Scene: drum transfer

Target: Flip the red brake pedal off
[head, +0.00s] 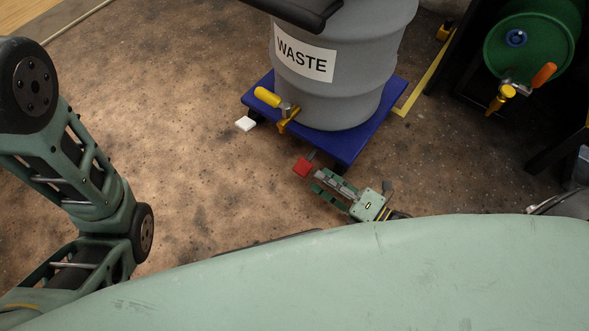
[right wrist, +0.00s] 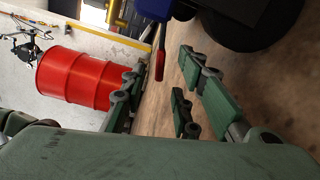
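The red brake pedal (head: 303,168) sticks out from the near corner of the blue dolly (head: 357,150), low over the floor. My right gripper (head: 326,182) is just beside it in the head view, lower right of the pedal. In the right wrist view, the gripper (right wrist: 157,82) is open and empty. The red pedal (right wrist: 160,64) shows there in the gap between the fingers, towards their tips; I cannot tell whether it is touched. My left arm is at the left of the head view, but its gripper is not in view.
A grey drum labelled WASTE (head: 345,60) with a yellow-handled tap (head: 268,97) stands on the dolly. A white pedal (head: 245,123) is at the dolly's left corner. A green drum (head: 530,45) lies at the right. A red drum (right wrist: 75,78) shows in the wrist view. Floor at left is clear.

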